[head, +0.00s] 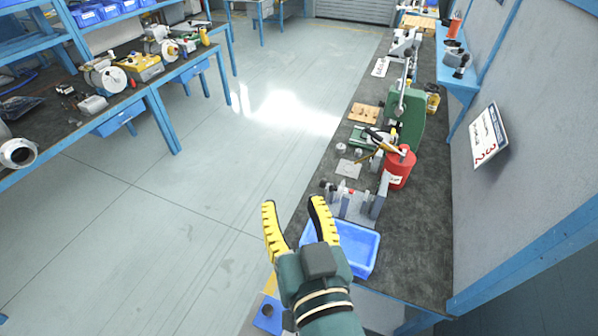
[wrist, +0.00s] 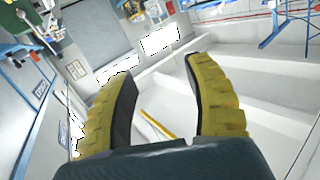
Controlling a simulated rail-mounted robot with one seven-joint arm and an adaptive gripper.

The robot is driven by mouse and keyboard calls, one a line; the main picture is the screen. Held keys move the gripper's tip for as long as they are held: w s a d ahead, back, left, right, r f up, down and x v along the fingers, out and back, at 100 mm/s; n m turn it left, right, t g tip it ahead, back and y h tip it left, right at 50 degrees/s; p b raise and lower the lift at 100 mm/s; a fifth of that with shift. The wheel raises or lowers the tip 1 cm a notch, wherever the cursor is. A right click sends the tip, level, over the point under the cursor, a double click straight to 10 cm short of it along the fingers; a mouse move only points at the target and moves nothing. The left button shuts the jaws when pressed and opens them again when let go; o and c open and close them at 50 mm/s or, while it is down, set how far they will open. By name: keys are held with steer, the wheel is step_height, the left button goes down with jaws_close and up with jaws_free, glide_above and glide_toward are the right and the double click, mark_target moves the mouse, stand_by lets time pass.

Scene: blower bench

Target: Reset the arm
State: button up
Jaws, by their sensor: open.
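My gripper (head: 292,207) has yellow ridged fingers and a dark green body. In the head view it is at the lower middle, raised near the left edge of the right-hand bench (head: 418,240). The fingers are apart with nothing between them. They point away from my body, toward the room. In the wrist view the two fingers (wrist: 160,95) stand apart, with pale floor and wall showing between them. My forearm and gripper hide part of a blue bin (head: 358,250) on the bench.
A red canister (head: 398,167), a grey metal fixture (head: 352,203) and a green machine (head: 410,122) stand along the right bench. A sign (head: 489,135) is on the right wall. Another bench (head: 75,128) with tools stands at left. The floor (head: 190,190) between the benches is clear.

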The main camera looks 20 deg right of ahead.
steer(key=s+r+t, duration=0.2)
steer(key=r, duration=0.5)
steer(key=s+r+n+t, duration=0.1)
steer(key=s+r+t, duration=0.1)
steer(key=r, duration=0.5)
steer(key=shift+s+a+r+n+t, duration=0.15)
steer(key=shift+a+r+n+t, duration=0.15)
steer(key=shift+t, duration=0.3)
